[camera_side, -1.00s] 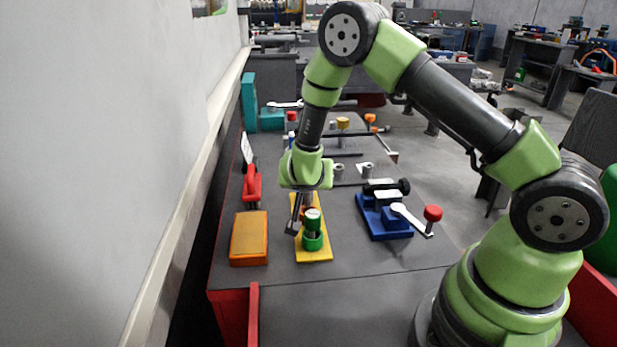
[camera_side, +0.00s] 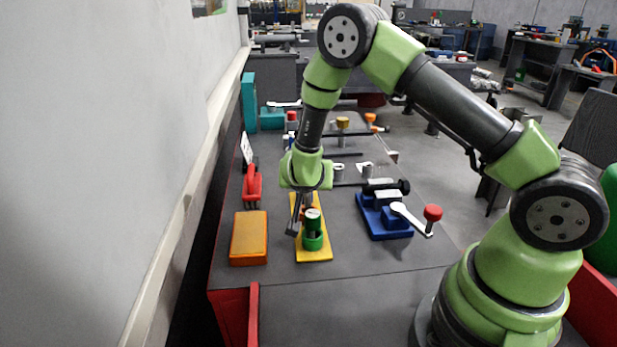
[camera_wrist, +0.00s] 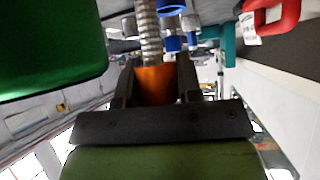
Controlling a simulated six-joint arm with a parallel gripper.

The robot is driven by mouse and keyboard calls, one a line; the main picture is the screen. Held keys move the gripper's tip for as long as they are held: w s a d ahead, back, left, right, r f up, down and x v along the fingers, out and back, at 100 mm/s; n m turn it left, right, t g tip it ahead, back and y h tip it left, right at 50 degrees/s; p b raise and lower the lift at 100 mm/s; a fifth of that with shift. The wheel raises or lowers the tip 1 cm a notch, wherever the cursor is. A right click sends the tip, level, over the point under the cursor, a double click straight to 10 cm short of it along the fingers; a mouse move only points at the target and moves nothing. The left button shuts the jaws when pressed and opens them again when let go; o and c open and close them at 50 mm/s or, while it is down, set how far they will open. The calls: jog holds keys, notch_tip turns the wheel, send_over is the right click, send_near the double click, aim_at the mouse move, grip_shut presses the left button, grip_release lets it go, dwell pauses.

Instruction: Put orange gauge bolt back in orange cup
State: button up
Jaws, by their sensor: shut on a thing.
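My gripper (camera_wrist: 155,88) is shut on the orange gauge bolt (camera_wrist: 155,82). The wrist view shows its orange part between the two dark fingers, with a ribbed metal shank running up the picture from it. In the side view my gripper (camera_side: 299,217) is low over the yellow plate (camera_side: 314,254), just behind and left of the green bolt in its green cup (camera_side: 312,241). A big green shape (camera_wrist: 45,45) fills the left of the wrist view. The orange cup cannot be made out apart from the bolt; fingers and green parts block that area.
An orange box (camera_side: 249,238) lies left of the plate, with a red clamp (camera_side: 252,187) behind it. A blue vise (camera_side: 385,222) with a red-knobbed handle (camera_side: 432,213) stands to the right. The bench front is clear.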

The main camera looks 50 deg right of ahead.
jog(key=shift+f, duration=1.7)
jog(key=o, duration=1.1)
jog(key=v, duration=1)
jog(key=shift+w, duration=0.1)
